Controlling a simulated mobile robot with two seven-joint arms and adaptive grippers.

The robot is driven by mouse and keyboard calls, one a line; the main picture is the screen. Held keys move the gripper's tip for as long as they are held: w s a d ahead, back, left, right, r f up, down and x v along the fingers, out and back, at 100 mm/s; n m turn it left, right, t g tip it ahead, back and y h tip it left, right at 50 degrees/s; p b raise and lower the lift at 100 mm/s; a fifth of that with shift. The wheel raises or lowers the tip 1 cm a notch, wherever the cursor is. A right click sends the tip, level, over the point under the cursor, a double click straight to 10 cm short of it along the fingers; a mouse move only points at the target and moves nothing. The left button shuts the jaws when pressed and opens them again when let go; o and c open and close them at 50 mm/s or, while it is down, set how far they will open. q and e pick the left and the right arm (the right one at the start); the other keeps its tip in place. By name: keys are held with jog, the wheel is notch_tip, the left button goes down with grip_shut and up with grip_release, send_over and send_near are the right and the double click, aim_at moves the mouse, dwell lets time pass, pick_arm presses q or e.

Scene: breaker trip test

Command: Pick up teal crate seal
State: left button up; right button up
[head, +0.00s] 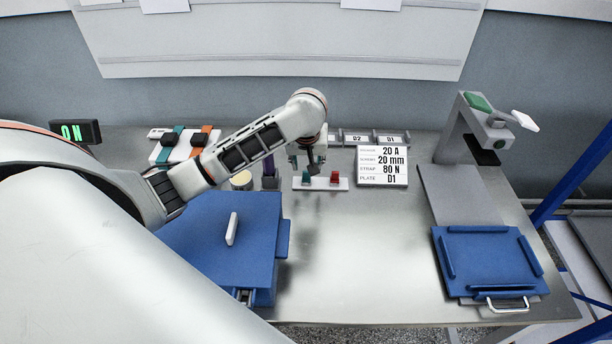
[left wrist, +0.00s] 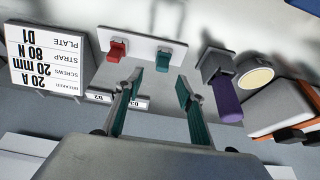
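The teal crate seal (head: 306,178) stands on a small white plate (head: 320,186), left of a red seal (head: 335,177). In the left wrist view the teal seal (left wrist: 163,58) is just beyond my left fingertips, between their lines, with the red seal (left wrist: 116,50) to its left. My left gripper (head: 307,162) is above and behind the plate, near the teal seal. In the left wrist view the left gripper (left wrist: 159,80) has its teal-padded fingers spread, with nothing between them. My right gripper is in neither view.
A purple-handled tool (head: 269,172) and a round tin (head: 241,180) stand left of the plate. A blue lidded crate (head: 215,235) is at front left. A card (head: 382,167) stands to the right. A blue tray (head: 488,262) lies by a press (head: 470,125). The middle front is clear.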

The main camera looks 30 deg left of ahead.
aim_at(306, 171)
pick_arm(q)
jog(key=f, duration=0.3)
jog(key=shift+w+a+f, duration=0.2)
jog(key=shift+a+f, duration=0.1)
jog(key=shift+f, duration=0.05)
jog(key=shift+w+a+f, duration=0.1)
jog(key=shift+w+f, duration=0.15)
jog(key=shift+f, duration=0.25)
jog(key=c, duration=0.8)
jog(key=shift+r, duration=0.15)
